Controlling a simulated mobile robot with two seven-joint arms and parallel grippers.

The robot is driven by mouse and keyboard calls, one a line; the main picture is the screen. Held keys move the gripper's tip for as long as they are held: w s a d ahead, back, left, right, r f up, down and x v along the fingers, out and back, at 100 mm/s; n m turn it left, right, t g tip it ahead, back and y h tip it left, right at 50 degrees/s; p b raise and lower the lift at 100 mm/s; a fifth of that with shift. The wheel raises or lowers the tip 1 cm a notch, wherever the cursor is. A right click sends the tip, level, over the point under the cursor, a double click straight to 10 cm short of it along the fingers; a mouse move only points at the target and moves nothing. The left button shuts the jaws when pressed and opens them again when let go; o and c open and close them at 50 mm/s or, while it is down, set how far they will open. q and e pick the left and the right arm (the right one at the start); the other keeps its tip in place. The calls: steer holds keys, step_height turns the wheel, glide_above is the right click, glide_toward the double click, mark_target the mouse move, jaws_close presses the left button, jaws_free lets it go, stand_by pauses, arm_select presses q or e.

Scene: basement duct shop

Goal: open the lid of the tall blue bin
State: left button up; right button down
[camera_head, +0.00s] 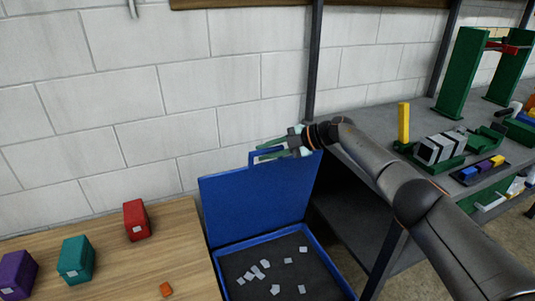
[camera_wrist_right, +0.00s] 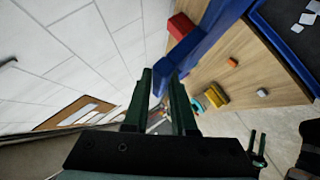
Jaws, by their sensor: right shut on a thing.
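The tall blue bin (camera_head: 234,247) stands between the wooden table and the grey shelf. Its blue lid (camera_head: 258,193) is raised, standing steeply at the back with the bin's mouth open. My right gripper (camera_head: 272,149) is at the lid's top edge, shut on the lid's handle; its fingers partly hide the handle. In the right wrist view the two green fingers of the right gripper (camera_wrist_right: 164,75) reach the blue lid (camera_wrist_right: 194,46). Several small pale pieces (camera_head: 275,289) lie on the dark inside of the bin.
The wooden table (camera_head: 172,250) at the left holds a red box (camera_head: 137,220), a teal box (camera_head: 75,259), a purple box (camera_head: 18,275) and a small orange block (camera_head: 166,289). The grey shelf (camera_head: 372,143) with green parts stands right of the bin. A block wall is behind.

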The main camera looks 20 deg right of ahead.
steer(key=shift+f, duration=0.1)
steer(key=c, duration=0.8)
jaws_free()
steer(key=shift+c, duration=0.2)
steer(key=shift+d, duration=0.1)
steer(key=v, duration=1.2)
steer(key=shift+s, duration=0.1)
